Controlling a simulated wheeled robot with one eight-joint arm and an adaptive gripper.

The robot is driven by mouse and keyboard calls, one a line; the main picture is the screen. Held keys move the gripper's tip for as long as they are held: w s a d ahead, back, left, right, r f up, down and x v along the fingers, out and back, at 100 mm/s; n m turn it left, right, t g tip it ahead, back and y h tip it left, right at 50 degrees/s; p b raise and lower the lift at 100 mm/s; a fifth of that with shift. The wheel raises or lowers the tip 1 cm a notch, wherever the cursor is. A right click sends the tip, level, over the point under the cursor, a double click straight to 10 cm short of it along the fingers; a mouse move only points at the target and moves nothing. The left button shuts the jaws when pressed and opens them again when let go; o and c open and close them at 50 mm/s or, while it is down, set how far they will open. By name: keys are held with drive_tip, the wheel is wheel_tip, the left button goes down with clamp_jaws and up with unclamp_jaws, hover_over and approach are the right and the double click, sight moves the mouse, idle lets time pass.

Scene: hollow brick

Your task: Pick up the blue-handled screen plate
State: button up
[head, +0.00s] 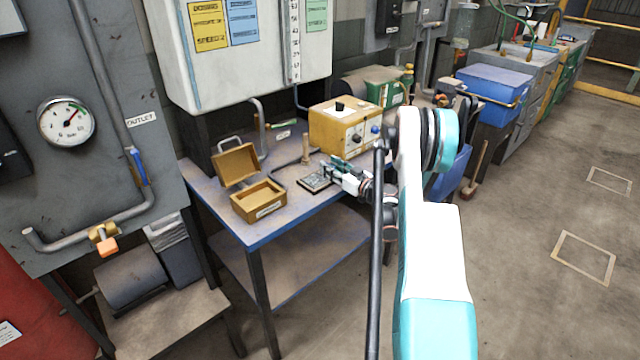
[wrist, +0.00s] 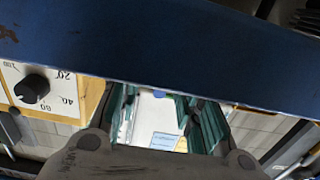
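A flat dark-framed plate (head: 315,183) lies on the workbench (head: 290,200), just left of my gripper in the head view. It looks like the screen plate, but I cannot make out a blue handle on it. My gripper (head: 333,171) is low over the bench's right part, its teal fingers pointing left, close to the plate. I cannot tell whether they touch it. In the wrist view my gripper (wrist: 160,112) has its two teal fingers apart, with only the background between them. The plate is not clearly visible in that view.
An open wooden box (head: 259,200) stands at the bench's left. A yellow control box (head: 345,127) stands behind my gripper, with a wooden peg (head: 305,150) beside it. A green-handled tool (head: 283,135) lies farther back. A blue edge (wrist: 150,45) crosses the wrist view closely.

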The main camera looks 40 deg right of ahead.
drive_tip(key=shift+w, duration=0.55)
clamp_jaws()
drive_tip(key=shift+r, duration=0.15)
